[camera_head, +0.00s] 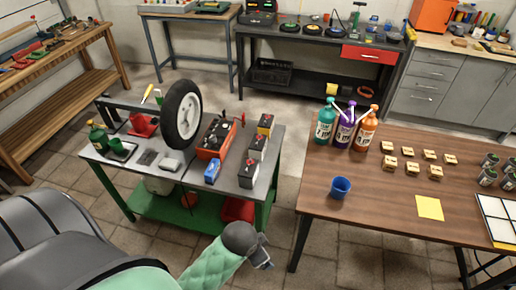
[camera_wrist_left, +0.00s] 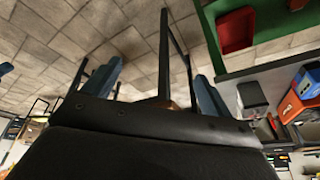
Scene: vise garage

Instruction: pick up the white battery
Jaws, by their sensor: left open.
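Several box-shaped batteries stand on the grey workbench (camera_head: 182,190) at left centre in the head view. A row of three dark-sided ones runs along its right side: a yellow-topped one (camera_head: 265,124) at the back, a pale-topped one (camera_head: 258,146) in the middle and another pale-topped one (camera_head: 248,173) in front. A blue one (camera_head: 212,171) stands left of the front one. I cannot tell for sure which is the white battery. My left gripper (camera_head: 262,262) is in front of the bench, apart from it. In the left wrist view its fingers (camera_wrist_left: 157,82) are spread and empty.
A wheel (camera_head: 182,114), a red-orange box (camera_head: 215,138) and a small pale box (camera_head: 170,163) are on the bench. A wooden table (camera_head: 375,215) stands to the right with bottles and a blue cup (camera_head: 340,187). Tiled floor lies between them.

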